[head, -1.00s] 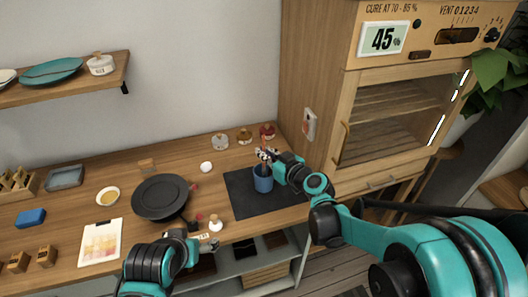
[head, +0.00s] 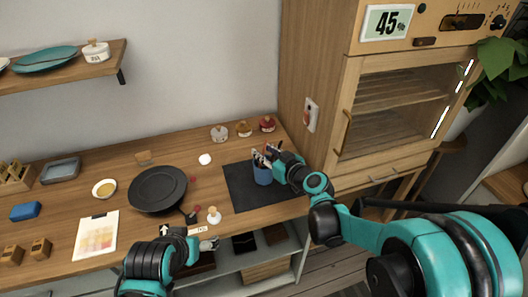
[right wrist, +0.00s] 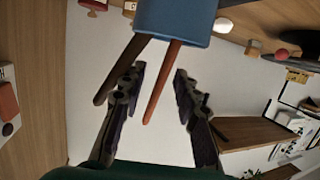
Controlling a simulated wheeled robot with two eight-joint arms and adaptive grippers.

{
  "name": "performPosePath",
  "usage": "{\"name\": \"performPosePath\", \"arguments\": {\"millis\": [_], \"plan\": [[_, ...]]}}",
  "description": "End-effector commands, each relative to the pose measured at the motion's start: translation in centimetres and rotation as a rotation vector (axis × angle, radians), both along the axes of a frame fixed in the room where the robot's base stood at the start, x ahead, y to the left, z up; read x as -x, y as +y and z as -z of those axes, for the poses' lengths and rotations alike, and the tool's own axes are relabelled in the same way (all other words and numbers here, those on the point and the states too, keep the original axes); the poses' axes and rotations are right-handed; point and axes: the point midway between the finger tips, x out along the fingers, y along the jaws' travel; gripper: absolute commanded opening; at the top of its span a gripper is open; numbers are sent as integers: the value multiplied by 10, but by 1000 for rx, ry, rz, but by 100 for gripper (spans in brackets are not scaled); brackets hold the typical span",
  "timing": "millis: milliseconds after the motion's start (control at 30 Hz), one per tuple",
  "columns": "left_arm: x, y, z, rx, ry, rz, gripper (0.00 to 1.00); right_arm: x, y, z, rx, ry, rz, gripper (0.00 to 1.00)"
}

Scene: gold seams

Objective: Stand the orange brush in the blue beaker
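The blue beaker (head: 263,176) stands upright on the dark mat. In the right wrist view the beaker (right wrist: 175,20) is at the top edge, seen upside down. The orange brush (right wrist: 162,85) has one end in it, and its handle sticks out at a tilt. A dark brown handle (right wrist: 118,72) also sticks out of the beaker. My right gripper (right wrist: 158,85) is open, its fingers on both sides of the orange handle with gaps between. In the head view my right gripper (head: 268,157) is at the beaker's mouth. My left gripper (head: 210,244) is at the table's front edge; its fingers are unclear.
The dark mat (head: 250,196) lies under the beaker. A black round plate (head: 158,188) and a small white-based stamp-like item (head: 214,215) are to the left. The wooden cabinet (head: 345,130) rises close on the right.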

Motion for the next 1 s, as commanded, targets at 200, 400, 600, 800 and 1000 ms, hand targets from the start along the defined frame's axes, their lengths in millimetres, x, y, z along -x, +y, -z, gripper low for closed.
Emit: {"name": "performPosePath", "arguments": {"millis": [200, 400, 600, 800, 1000], "plan": [[0, 0, 0, 0, 0, 0, 80, 1, -1, 0, 0, 0, 0, 31], [0, 0, 0, 0, 0, 0, 80, 21, -15, -7, 0, 1, 3, 31], [0, 0, 0, 0, 0, 0, 80, 57, -41, -18, 0, 0, 4, 31], [0, 0, 0, 0, 0, 0, 80, 84, -59, -26, 0, 0, 3, 31], [0, 0, 0, 0, 0, 0, 80, 95, -66, -29, 0, 0, 1, 31]]}}
